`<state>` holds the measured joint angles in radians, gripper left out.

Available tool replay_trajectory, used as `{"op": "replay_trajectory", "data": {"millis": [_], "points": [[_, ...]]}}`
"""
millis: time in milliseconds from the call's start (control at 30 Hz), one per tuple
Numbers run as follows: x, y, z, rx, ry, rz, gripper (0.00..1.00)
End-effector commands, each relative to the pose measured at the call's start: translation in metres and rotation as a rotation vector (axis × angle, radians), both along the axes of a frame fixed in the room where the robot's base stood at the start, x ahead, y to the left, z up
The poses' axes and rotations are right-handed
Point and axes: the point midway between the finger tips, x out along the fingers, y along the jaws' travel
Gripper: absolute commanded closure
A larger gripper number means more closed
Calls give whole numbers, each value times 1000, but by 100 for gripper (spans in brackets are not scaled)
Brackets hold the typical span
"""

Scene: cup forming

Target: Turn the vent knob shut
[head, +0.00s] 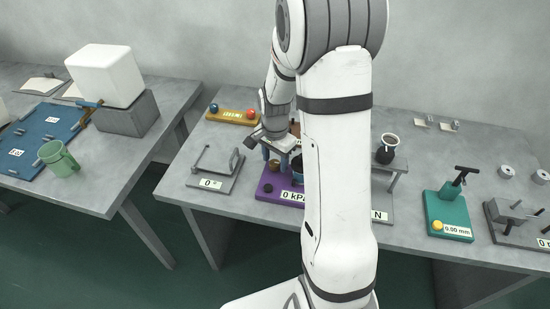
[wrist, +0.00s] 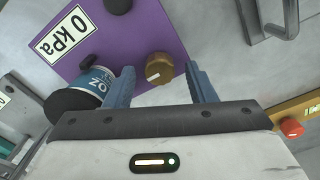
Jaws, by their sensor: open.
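The brass vent knob (wrist: 158,68) stands on a purple base plate (wrist: 160,25) and has a small white mark on its face. It shows small and partly covered in the head view (head: 274,164). My gripper (wrist: 161,72) is open, with one blue finger on each side of the knob. In the wrist view there is a gap between the knob and each finger; I cannot tell how deep the fingers reach around it. In the head view my gripper (head: 275,155) is over the back of the purple plate. A display on the plate (wrist: 62,32) reads 0 kPa.
A blue-and-white can with a black end (wrist: 92,85) stands close beside one finger. A grey fixture (head: 213,172) is left of the purple plate. A teal gauge stand (head: 447,214) is at right.

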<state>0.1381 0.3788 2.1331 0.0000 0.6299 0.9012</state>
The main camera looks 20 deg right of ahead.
Motion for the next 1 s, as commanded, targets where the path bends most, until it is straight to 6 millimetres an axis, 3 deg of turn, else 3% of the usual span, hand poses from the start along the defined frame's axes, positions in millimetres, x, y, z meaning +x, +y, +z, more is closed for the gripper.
{"op": "replay_trajectory", "data": {"millis": [200, 733, 1000], "points": [[0, 0, 0, 0, 0, 0, 51], [0, 0, 0, 0, 0, 0, 94], [0, 0, 0, 0, 0, 29, 94]]}}
